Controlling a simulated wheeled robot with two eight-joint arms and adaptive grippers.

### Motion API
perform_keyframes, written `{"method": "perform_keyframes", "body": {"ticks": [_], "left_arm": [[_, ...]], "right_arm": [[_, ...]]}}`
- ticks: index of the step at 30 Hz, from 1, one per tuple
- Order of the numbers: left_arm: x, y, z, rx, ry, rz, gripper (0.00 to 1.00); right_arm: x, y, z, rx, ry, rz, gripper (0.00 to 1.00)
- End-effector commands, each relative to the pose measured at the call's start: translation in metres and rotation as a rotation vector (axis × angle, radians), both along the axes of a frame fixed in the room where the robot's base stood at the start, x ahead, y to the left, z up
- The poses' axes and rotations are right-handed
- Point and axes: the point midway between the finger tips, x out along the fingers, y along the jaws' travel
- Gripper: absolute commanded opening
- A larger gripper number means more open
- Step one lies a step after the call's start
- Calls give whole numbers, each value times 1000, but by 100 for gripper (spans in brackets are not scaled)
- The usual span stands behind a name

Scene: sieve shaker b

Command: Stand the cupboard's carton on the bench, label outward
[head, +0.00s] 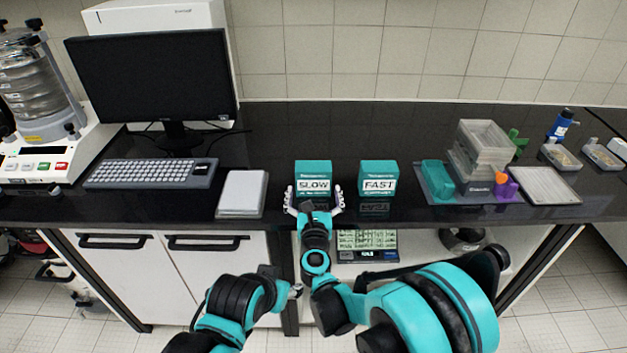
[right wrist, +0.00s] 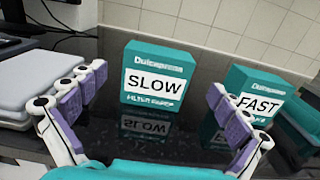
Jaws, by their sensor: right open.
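A teal and white carton marked SLOW (head: 313,176) stands upright on the black bench (head: 270,130), its label facing me. In the right wrist view the SLOW carton (right wrist: 158,78) stands just beyond the fingertips, and a dark gap shows before it. A matching carton marked FAST (head: 378,178) stands upright to its right, label also facing me. My right gripper (head: 314,197) is open and empty at the bench's front edge, its fingers spread either side of the SLOW carton. My left gripper (head: 294,290) hangs low in front of the cupboard; its fingers are hard to make out.
Left of the cartons are a white flat-topped device (head: 242,192), a keyboard (head: 150,173) and a monitor (head: 155,85). On the right stand a grey tray (head: 553,185) and clear stacked boxes (head: 480,150). Bench behind the cartons is clear.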

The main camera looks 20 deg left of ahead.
Motion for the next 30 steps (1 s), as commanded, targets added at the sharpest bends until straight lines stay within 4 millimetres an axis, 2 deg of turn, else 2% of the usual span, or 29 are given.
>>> {"method": "perform_keyframes", "body": {"ticks": [1, 6, 14, 17, 20, 24, 27, 30], "left_arm": [[0, 0, -2, 0, 0, 0, 51], [0, 0, -4, 0, 0, 0, 51], [0, 0, -3, 0, 0, 0, 51], [0, 0, -3, 0, 0, 0, 51], [0, 0, -3, 0, 0, 0, 51], [0, 0, -3, 0, 0, 0, 51], [0, 0, -4, 0, 0, 0, 51], [0, 0, -4, 0, 0, 0, 51]], "right_arm": [[-9, -2, -1, 0, 0, 2, 100], [-22, -7, 0, 0, 0, 0, 100], [-25, -8, 2, -6, -4, 1, 100], [-24, -15, 17, -82, -43, 17, 100], [-25, -31, 50, -285, -137, 58, 100], [-42, -66, 93, -759, -313, 152, 100], [-63, -97, 102, -1136, -412, 237, 100], [-91, -134, 92, -1509, -475, 349, 100]]}}
